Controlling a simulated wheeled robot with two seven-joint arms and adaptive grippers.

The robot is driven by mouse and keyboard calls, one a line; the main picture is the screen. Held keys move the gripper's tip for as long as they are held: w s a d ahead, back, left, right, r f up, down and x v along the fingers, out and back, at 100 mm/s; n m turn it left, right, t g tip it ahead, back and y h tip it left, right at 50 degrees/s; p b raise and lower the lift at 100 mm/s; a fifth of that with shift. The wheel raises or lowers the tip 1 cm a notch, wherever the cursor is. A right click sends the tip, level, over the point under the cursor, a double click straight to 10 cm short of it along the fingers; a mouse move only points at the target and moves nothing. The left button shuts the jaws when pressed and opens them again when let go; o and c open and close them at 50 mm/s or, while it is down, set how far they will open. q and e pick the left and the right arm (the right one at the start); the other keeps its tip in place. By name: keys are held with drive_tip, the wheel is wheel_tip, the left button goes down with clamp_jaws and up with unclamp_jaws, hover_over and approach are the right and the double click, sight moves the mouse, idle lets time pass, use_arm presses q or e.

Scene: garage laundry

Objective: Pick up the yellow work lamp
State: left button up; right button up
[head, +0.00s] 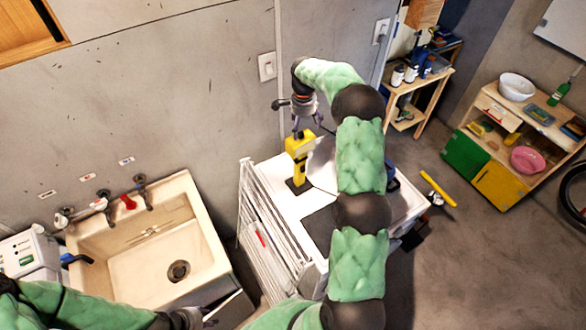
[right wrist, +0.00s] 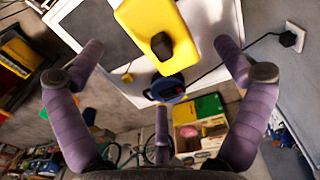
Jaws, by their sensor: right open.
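The yellow work lamp (head: 299,146) stands upright on a dark base on the white tabletop (head: 270,176), near the wall. My right gripper (head: 306,126) is just above the lamp's head, pointing down. In the right wrist view the yellow lamp (right wrist: 158,28) shows between the spread fingers of my open right gripper (right wrist: 158,48). I see no finger clearly touching it. My left gripper (head: 200,318) is low at the bottom of the head view, by the sink's front edge; its fingers are too small and cut off to judge.
A black cord runs to a wall plug (right wrist: 288,38). A blue round object (right wrist: 168,88) lies near the lamp. A white drying rack (head: 250,215) stands against the table's left side. The sink (head: 140,250) is further left. Shelves (head: 530,110) stand at the right.

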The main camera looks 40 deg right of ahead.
sight(303, 139)
drive_tip(key=f, duration=0.2)
drive_tip(key=s+f+p, duration=0.1)
drive_tip(key=f, duration=0.1)
drive_tip(key=shift+f, duration=0.1)
drive_tip(key=shift+w+f, duration=0.3)
drive_tip(key=shift+f, duration=0.3)
drive_tip(key=shift+a+f, duration=0.1)
drive_tip(key=shift+f, duration=0.3)
drive_tip(key=f, duration=0.1)
drive_tip(key=f+p, duration=0.2)
drive_tip(key=shift+s, duration=0.25)
drive_tip(key=shift+w+f, duration=0.15)
drive_tip(key=shift+f, duration=0.5)
drive_tip(key=shift+a, duration=0.1)
drive_tip(key=c, duration=0.8)
drive_tip(key=shift+r, duration=0.1)
drive_tip(key=c, duration=0.8)
drive_tip(key=shift+r, duration=0.15)
